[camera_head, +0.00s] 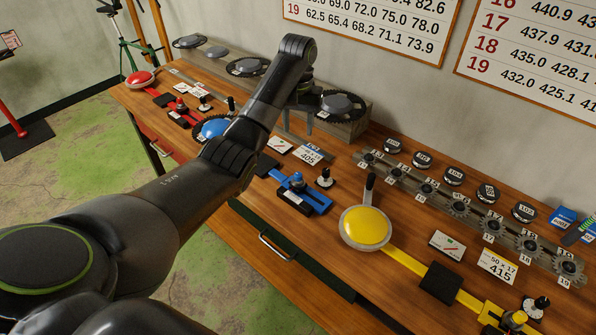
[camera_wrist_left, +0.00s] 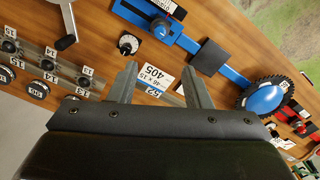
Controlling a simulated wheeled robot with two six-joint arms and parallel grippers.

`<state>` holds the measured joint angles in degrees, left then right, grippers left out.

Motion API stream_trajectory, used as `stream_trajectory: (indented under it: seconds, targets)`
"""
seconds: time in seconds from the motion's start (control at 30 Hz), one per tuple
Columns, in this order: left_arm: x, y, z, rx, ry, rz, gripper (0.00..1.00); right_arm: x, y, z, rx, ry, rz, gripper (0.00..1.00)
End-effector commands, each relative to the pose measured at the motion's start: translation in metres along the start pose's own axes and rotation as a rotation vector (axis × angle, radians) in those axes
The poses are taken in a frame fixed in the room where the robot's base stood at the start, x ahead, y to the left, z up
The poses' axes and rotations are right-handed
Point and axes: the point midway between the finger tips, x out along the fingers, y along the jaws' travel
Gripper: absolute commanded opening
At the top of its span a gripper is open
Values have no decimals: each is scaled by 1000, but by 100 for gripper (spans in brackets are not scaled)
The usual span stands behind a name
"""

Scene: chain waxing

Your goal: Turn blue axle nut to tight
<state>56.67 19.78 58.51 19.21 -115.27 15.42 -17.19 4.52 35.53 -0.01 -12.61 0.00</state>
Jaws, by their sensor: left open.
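The blue axle nut (camera_head: 297,179) looks like a small blue knob on the blue sliding fixture (camera_head: 318,203) in the middle of the bench. It also shows at the top of the left wrist view (camera_wrist_left: 160,30). My left gripper (camera_head: 300,122) is above the back of the bench, behind the blue fixture and apart from it. In the left wrist view its two fingers (camera_wrist_left: 160,84) are spread and empty, with a white card marked 405 (camera_wrist_left: 158,76) beyond them. A round dial (camera_head: 326,178) stands right of the blue nut. My right gripper is not in view.
A blue dome (camera_head: 213,128) on a chainring sits left of the fixture. A yellow dome (camera_head: 365,228) with an upright dark lever stands to the right. A rail of numbered sprockets (camera_head: 460,207) runs along the back right. Red fixtures are at the far left.

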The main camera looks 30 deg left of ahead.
Motion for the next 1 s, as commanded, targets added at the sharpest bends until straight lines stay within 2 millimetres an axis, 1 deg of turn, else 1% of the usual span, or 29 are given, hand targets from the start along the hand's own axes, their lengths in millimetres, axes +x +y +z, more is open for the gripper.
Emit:
stream_trajectory:
  seconds: [0.03,0.27,0.33,0.4,0.47,0.6,0.8,0.9,1.0]
  targets:
    - [7,0,0,0,-1,0,44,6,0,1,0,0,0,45]
    - [33,0,0,0,0,0,44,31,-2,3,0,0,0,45]
    - [42,0,1,0,-3,0,44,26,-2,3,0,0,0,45]
    - [57,0,1,0,-4,-1,44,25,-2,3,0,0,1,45]
    - [68,0,1,0,-5,-1,44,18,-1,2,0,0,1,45]
    - [99,0,2,0,-6,-1,44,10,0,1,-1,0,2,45]
    - [139,0,1,1,-3,0,44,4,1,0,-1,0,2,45]
    - [154,0,1,1,-2,0,44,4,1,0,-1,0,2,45]
    - [163,0,0,0,-1,-1,44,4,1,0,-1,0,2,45]
